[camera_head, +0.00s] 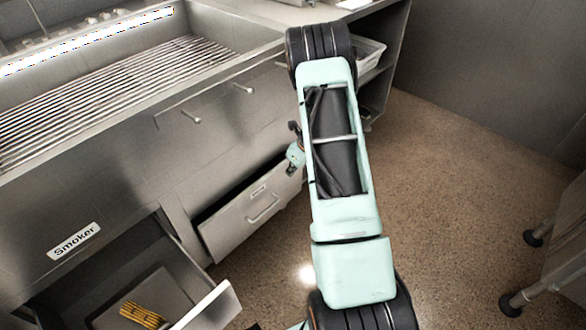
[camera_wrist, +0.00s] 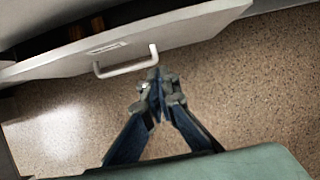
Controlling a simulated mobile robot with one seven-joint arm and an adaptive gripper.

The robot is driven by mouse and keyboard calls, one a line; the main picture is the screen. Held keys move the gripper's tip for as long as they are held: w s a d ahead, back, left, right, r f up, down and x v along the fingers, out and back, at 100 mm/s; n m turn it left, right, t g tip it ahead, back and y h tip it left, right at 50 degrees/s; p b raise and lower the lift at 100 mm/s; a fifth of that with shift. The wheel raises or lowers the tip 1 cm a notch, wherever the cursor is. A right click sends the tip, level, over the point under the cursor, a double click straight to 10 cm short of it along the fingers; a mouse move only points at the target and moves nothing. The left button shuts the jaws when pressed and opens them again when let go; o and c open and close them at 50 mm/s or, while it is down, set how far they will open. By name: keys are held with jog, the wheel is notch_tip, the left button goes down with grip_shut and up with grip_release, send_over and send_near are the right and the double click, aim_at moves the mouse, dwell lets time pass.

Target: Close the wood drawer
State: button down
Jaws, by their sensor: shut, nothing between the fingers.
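A grey drawer front (camera_head: 240,222) with a bar handle and a small label is in the low cabinet in the head view. A dark gap shows along its top, so it stands partly open. The label is too small to read, so I cannot confirm that it is the wood drawer. In the wrist view a drawer front (camera_wrist: 190,32) with a white bar handle and a label crosses the top, with dark space and brownish things behind it. My gripper (camera_wrist: 158,85) is shut and empty just by the right end of the handle; contact is unclear. My arm hides much of the head view's middle.
An open drawer (camera_head: 205,305) at the lower left holds a yellow ribbed thing (camera_head: 142,315), below a "Smoker" label (camera_head: 74,241). A grated steel sink (camera_head: 120,85) is above. The speckled floor (camera_head: 460,190) is clear on the right, up to metal legs (camera_head: 540,290).

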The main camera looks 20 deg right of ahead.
aim_at(273, 170)
jog(key=shift+w+a+f+b, duration=0.35)
jog(key=shift+w+f, duration=0.4)
jog(key=shift+w, duration=0.15)
jog(key=shift+w+a+f+b, duration=0.2)
jog(key=shift+w+a+f, duration=0.2)
jog(key=shift+w+f, duration=0.45)
jog(key=shift+w+a+f+b, duration=0.35)
jog(key=shift+w+f, duration=0.35)
jog(key=shift+w, duration=0.25)
jog(key=shift+w+a+p, duration=0.2)
jog(key=shift+w+a, duration=0.1)
jog(key=shift+w, duration=0.35)
jog(key=shift+w+a+p, duration=0.2)
jog(key=shift+w+a, duration=0.05)
jog(key=shift+w, duration=0.4)
